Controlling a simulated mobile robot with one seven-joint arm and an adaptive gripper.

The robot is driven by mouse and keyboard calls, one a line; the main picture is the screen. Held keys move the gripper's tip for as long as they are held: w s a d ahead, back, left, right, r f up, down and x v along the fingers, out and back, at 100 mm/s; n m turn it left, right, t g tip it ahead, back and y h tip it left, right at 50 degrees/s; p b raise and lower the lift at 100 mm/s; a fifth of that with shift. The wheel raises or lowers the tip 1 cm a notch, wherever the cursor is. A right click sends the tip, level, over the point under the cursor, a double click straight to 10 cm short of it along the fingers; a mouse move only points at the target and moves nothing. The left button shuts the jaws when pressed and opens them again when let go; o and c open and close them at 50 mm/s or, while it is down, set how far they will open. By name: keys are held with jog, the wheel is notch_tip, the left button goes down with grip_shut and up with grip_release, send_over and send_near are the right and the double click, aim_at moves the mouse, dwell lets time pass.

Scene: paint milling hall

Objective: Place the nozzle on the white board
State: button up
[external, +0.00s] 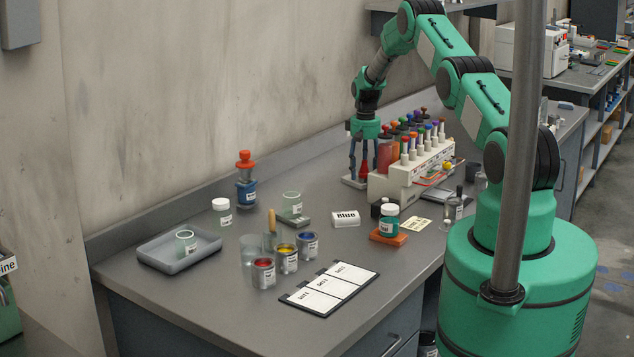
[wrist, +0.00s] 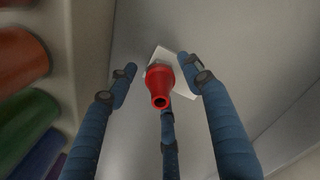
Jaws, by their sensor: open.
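The red nozzle (wrist: 160,84) stands upright with its open narrow end towards the wrist camera. A small white board (wrist: 181,86) lies beneath it on the bench, and the nozzle appears to rest on it. In the external view the nozzle (external: 364,171) and the pale board (external: 352,183) show at the left end of the bottle rack. My gripper (wrist: 160,74) points down with its blue fingers spread around the nozzle. It is open, with visible gaps between fingers and nozzle. It also shows in the external view (external: 363,177). Exact contact under the nozzle is hidden.
A white rack (external: 408,178) of coloured bottles stands close on the right of my gripper. The wall is close behind. A labelled three-panel board (external: 330,289), paint tins (external: 287,258) and a grey tray (external: 179,249) lie nearer the front. Bare bench lies left of the gripper.

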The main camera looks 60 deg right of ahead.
notch_tip(320, 180, up, 12)
jog(key=shift+f+b, duration=0.15)
jog(key=shift+b, duration=0.15)
dwell(0.7)
